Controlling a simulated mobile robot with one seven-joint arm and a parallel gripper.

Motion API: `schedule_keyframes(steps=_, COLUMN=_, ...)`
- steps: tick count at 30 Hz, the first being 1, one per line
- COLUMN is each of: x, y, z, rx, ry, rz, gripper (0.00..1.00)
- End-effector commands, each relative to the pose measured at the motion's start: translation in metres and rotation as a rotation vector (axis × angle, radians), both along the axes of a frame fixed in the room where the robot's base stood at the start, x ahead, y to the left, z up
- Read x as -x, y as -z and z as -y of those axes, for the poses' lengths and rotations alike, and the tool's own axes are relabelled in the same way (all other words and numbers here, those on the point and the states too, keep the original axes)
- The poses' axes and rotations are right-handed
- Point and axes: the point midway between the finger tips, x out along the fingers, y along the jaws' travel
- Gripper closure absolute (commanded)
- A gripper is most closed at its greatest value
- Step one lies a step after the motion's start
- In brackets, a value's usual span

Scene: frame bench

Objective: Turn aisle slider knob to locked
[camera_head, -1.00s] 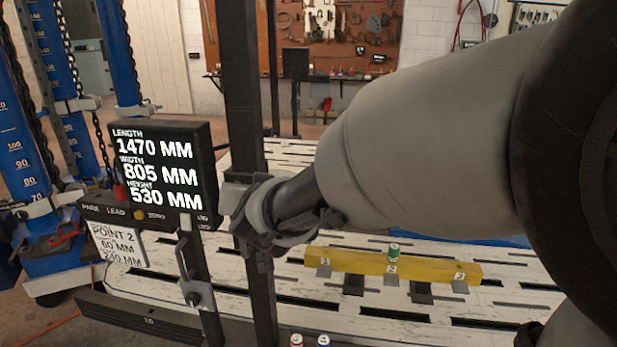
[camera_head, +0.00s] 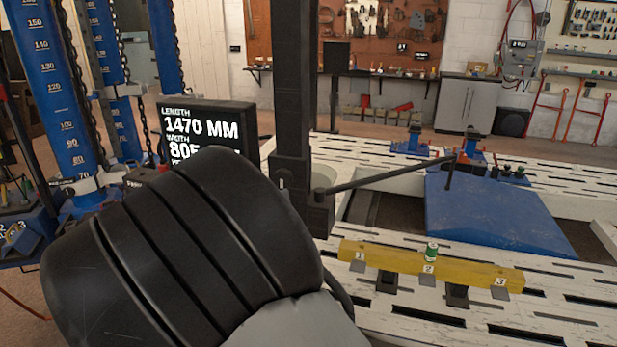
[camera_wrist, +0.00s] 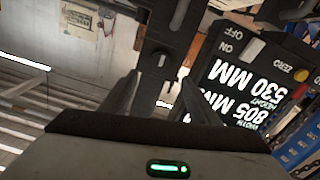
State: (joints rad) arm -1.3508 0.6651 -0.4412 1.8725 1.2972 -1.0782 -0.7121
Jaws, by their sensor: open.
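In the wrist view a black slider block (camera_wrist: 172,30) on the post is straight ahead, with a small round grey knob (camera_wrist: 160,59) on its face. My gripper (camera_wrist: 155,88) is open, its two fingers pointing at the block below the knob. I cannot tell whether the fingertips touch it. No lock marking is readable on the block. In the head view the black upright post (camera_head: 293,90) carries a slider block (camera_head: 316,205) low down, with a thin black rod reaching right. My arm's dark link covers the lower left there and my gripper is hidden.
A black display (camera_head: 205,125) reading 1470 MM stands left of the post; it also shows in the wrist view (camera_wrist: 240,90). A blue ramp (camera_head: 490,215) lies behind.

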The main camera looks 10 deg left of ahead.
Motion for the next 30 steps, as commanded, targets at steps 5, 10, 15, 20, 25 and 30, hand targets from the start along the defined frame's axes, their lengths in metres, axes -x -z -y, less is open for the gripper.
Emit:
schedule_keyframes(steps=5, x=-0.04, y=0.0, z=0.004, rx=0.0, ry=0.003, rz=0.002, gripper=0.45)
schedule_keyframes(steps=10, x=-0.068, y=0.0, z=0.006, rx=0.001, ry=0.001, rz=0.001, gripper=0.45)
schedule_keyframes(steps=15, x=-0.084, y=0.0, z=0.007, rx=-0.001, ry=0.001, rz=0.001, gripper=0.45)
schedule_keyframes(steps=20, x=-0.088, y=0.0, z=0.007, rx=0.0, ry=-0.001, rz=-0.001, gripper=0.45)
schedule_keyframes(steps=25, x=-0.088, y=0.0, z=0.007, rx=0.0, ry=-0.001, rz=-0.001, gripper=0.45)
schedule_keyframes(steps=30, x=-0.088, y=0.0, z=0.007, rx=0.0, ry=-0.001, rz=0.0, gripper=0.7)
